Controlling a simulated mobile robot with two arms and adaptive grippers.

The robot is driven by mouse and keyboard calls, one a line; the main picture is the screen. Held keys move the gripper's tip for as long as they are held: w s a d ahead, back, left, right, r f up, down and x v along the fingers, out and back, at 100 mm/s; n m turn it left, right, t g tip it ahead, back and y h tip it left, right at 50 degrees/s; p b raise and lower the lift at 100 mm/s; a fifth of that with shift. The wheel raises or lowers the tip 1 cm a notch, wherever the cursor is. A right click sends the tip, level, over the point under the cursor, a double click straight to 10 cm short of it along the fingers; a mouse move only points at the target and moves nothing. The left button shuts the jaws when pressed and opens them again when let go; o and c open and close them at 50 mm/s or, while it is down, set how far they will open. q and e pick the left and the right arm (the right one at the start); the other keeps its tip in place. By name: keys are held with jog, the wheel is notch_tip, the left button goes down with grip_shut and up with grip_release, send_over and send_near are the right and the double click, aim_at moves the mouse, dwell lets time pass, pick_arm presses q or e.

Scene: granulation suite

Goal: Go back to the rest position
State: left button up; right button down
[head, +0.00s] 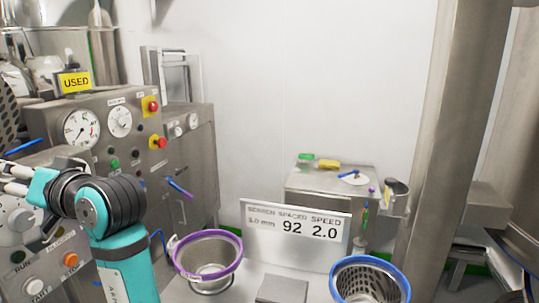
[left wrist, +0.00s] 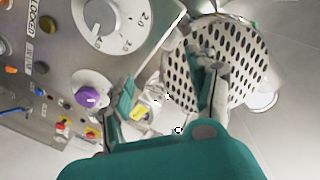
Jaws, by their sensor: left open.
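My left arm comes in from the left in the head view, with a teal link and a black joint in front of the control panel. My left gripper (head: 12,179) is at the left edge, partly cut off, near the panel with the run button. In the left wrist view, the left gripper (left wrist: 165,88) is open, its two fingers well apart, with nothing held between them. A perforated metal screen (left wrist: 222,62) lies behind the right finger; whether they touch I cannot tell. A dial (left wrist: 112,22) and a purple knob (left wrist: 88,97) are left of the fingers. My right gripper is not in view.
A gauge panel (head: 95,160) with a yellow USED sign (head: 75,82) stands left. A purple-rimmed basket (head: 208,255), a blue-rimmed basket (head: 369,280) and a settings sign (head: 297,232) stand in front. A small steel table (head: 310,182) holds coloured items. A steel column (head: 455,130) rises right.

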pick_arm(q)
jog(key=s+d+f+m+t+h, duration=0.1)
jog(key=d+f+m+h, duration=0.3)
jog(key=f, duration=1.2)
jog(key=d+f+m+t+h, duration=0.25)
jog(key=f+h, duration=0.25)
jog(key=f, duration=1.1)
jog(key=s+d+f+m+g+h, duration=0.1)
jog(key=s+d+f+g+h, duration=0.25)
jog(key=s+d+f, duration=0.4)
jog(key=s+d+f+m+g+h, duration=0.15)
jog(key=s+d+f+h, duration=0.3)
jog(key=s+f, duration=0.65)
jog(key=s+f+g, duration=0.2)
jog(key=s+f, duration=0.1)
jog(key=f, duration=2)
jog(key=s+a+f+g, duration=0.1)
jog(key=s+a+f, duration=0.1)
jog(key=s+f, duration=1.5)
jog(key=shift+s+a+f, duration=0.25)
jog(key=shift+s, duration=0.05)
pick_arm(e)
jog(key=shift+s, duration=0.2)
pick_arm(q)
jog(key=shift+g, duration=0.25)
